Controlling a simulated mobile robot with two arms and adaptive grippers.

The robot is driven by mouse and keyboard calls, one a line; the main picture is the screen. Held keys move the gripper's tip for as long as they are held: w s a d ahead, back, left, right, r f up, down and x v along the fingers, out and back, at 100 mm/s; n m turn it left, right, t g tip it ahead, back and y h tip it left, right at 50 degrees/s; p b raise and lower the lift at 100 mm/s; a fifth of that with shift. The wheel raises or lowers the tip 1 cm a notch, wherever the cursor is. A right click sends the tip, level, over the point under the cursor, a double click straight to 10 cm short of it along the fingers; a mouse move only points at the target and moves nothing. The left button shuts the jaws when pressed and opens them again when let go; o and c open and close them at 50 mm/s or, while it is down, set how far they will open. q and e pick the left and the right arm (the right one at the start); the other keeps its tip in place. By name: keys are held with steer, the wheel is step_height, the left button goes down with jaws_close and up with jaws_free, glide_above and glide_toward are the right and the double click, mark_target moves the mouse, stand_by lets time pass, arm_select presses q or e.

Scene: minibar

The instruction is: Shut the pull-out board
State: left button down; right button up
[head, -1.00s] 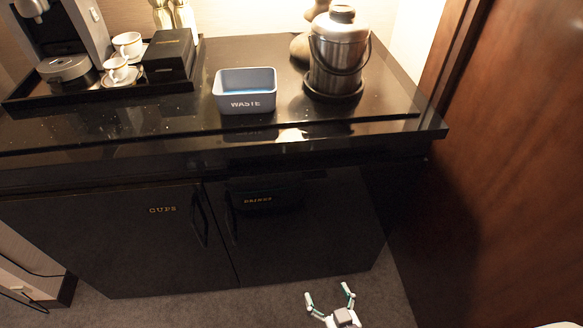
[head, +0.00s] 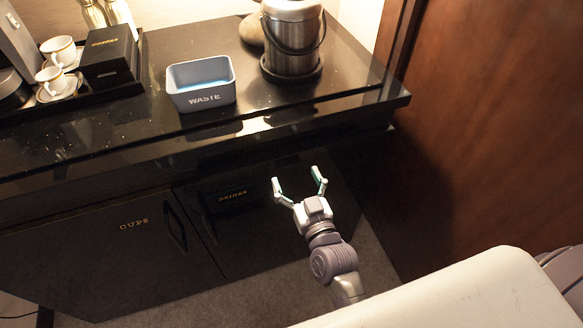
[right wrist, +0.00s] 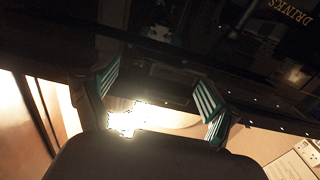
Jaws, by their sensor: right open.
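The pull-out board (head: 340,122) seems to be the dark glossy slab along the front of the black minibar top; its outline merges with the counter, and how far it stands out is hard to tell. My right gripper (head: 298,178) is open and empty, its fingers pointing toward the cabinet, lower than the board's front edge in the picture and in front of the drinks door. In the right wrist view its two green-lined fingers (right wrist: 158,78) are apart with nothing between them, facing dark cabinet surfaces. My left gripper is not in view.
A grey waste bin (head: 202,100) and a steel ice bucket (head: 291,50) stand on the counter. A black tray (head: 120,92) with cups and a box is at left. The cups door (head: 105,255) and drinks door (head: 250,235) are below. A wooden panel (head: 480,130) closes off the right.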

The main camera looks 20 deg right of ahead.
steer(key=shift+w, duration=1.55)
